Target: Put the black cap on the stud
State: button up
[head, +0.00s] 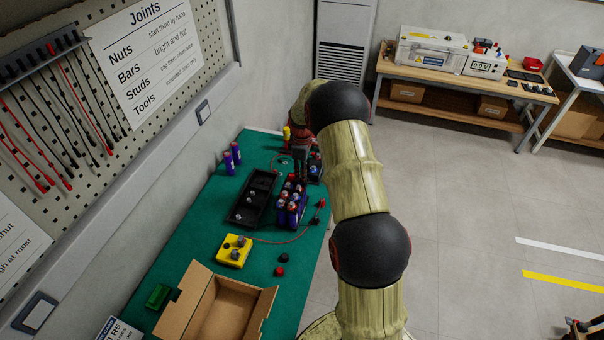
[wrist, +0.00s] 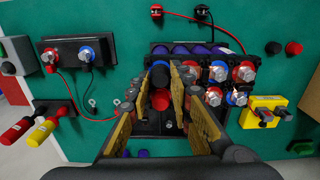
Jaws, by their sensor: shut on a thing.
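My gripper (wrist: 160,80) is over the left part of a pack of purple cells (wrist: 198,48), its two yellow-padded fingers close together. Between the fingertips is a dark, rounded piece that looks like the black cap (wrist: 158,77). A blue rim shows around its far side, and I cannot tell whether the cap touches a stud. A red piece (wrist: 160,100) shows nearer, between the fingers. To the right, bare silver studs (wrist: 218,71) stand in red and blue rings.
A loose black cap (wrist: 273,47) and red cap (wrist: 293,48) lie on the green mat. A yellow block (head: 234,251), a black tray (head: 243,215) and an open cardboard box (head: 190,302) stand nearby. A red lead (wrist: 223,22) crosses the mat behind the pack.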

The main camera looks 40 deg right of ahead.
jog(key=shift+f, duration=0.25)
jog(key=o, duration=1)
jog(key=shift+c, duration=0.2)
jog(key=shift+r+p, duration=1.65)
jog(key=shift+r, duration=1.4)
